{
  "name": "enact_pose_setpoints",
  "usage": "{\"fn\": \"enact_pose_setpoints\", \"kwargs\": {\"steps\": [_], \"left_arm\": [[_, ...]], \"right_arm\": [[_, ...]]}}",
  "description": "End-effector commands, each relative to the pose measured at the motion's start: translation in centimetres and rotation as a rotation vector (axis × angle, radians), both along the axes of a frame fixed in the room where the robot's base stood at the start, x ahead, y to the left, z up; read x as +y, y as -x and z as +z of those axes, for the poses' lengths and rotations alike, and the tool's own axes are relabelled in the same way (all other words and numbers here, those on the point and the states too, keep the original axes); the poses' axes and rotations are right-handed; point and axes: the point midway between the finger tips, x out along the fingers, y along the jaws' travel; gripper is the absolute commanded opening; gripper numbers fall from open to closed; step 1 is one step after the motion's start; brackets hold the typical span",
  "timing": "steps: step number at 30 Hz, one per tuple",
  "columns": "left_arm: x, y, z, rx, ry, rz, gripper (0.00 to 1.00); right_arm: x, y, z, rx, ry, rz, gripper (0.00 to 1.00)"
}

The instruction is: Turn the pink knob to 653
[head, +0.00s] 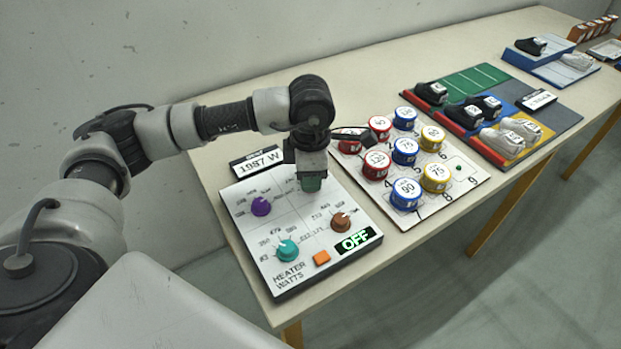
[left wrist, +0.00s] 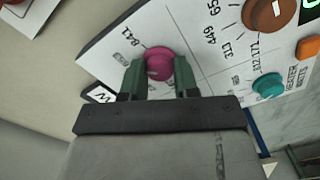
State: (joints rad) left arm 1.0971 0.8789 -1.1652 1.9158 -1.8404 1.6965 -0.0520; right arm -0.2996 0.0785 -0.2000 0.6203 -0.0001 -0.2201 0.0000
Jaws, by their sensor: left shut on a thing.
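The heater panel (head: 295,265) is a white board with several knobs and the words HEATER WATTS. My left gripper (head: 311,184) points down over its far right part and hides the pink knob in the head view. In the left wrist view the pink knob (left wrist: 158,63) sits between the two green fingers of my left gripper (left wrist: 160,80), which are shut on it. The number 841 is printed beside the knob. A small pale mark shows on the knob, but I cannot read its setting. My right gripper is not in view.
Near the gripper are a purple knob (head: 261,206), a teal knob (head: 287,250), a brown knob (head: 341,221) and an orange button (head: 321,258). The display (head: 355,241) reads OFF. A sign (head: 257,161) reads 1987 W. A board with several round tins (head: 405,193) stands to the right.

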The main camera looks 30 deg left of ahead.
Motion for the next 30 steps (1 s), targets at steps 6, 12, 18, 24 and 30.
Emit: {"fn": "enact_pose_setpoints", "kwargs": {"steps": [6,12,18,24,30], "left_arm": [[0.03,-0.06,0.08,-0.002,0.0,-0.038,0.06],[0.03,-0.06,0.13,-0.002,0.0,-0.045,0.06],[0.03,-0.06,0.14,-0.002,0.0,-0.044,0.06],[0.02,-0.05,0.1,-0.002,0.0,-0.044,0.56],[0.0,-0.02,0.05,-0.001,-0.001,-0.044,0.56]], "right_arm": [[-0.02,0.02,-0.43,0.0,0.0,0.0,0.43],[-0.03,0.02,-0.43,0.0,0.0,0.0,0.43],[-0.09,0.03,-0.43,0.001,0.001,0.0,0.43],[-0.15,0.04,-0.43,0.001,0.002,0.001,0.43],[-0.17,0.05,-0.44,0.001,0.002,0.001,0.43]]}}
